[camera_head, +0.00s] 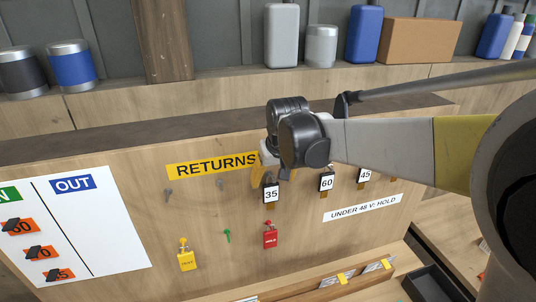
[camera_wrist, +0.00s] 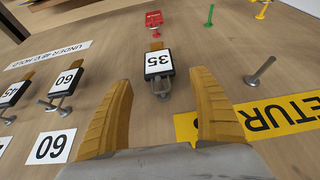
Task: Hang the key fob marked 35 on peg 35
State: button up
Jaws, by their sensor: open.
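The key fob marked 35 (camera_head: 271,194) is a white tag with a black frame, against the wooden panel just under my gripper. In the wrist view fob 35 (camera_wrist: 158,63) appears upside down, with a metal peg or ring at its top end and an orange tab at its other end. My gripper (camera_head: 268,178) is open. Its two yellow fingers (camera_wrist: 162,80) stand on either side of the line to fob 35, with nothing visibly gripped. Any number plate marking peg 35 is not visible; my gripper covers part of the panel there.
Fob 60 (camera_head: 326,183) and fob 45 (camera_head: 365,175) hang to the right. A red tag (camera_head: 270,235) hangs below, a yellow tag (camera_head: 186,259) lower left. Bare pegs (camera_head: 168,194) stick out under the RETURNS sign (camera_head: 213,165). A green peg (camera_head: 227,236) stands between the tags.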

aim_at(276, 190)
jog(key=shift+x, duration=1.75)
jog(key=c, duration=1.4)
jog(key=shift+r, duration=0.4)
jog(key=shift+s+d, duration=0.1)
jog(key=shift+s, duration=0.1)
jog(key=shift+s+d+r+p, duration=0.15)
jog(key=shift+s+r+p, duration=0.05)
jog(key=shift+s, duration=0.45)
jog(key=shift+s+d+r+p, duration=0.1)
jog(key=shift+s+r+p, duration=0.1)
jog(key=shift+s, duration=0.45)
jog(key=shift+s+d+r+p, duration=0.15)
jog(key=shift+s, duration=0.75)
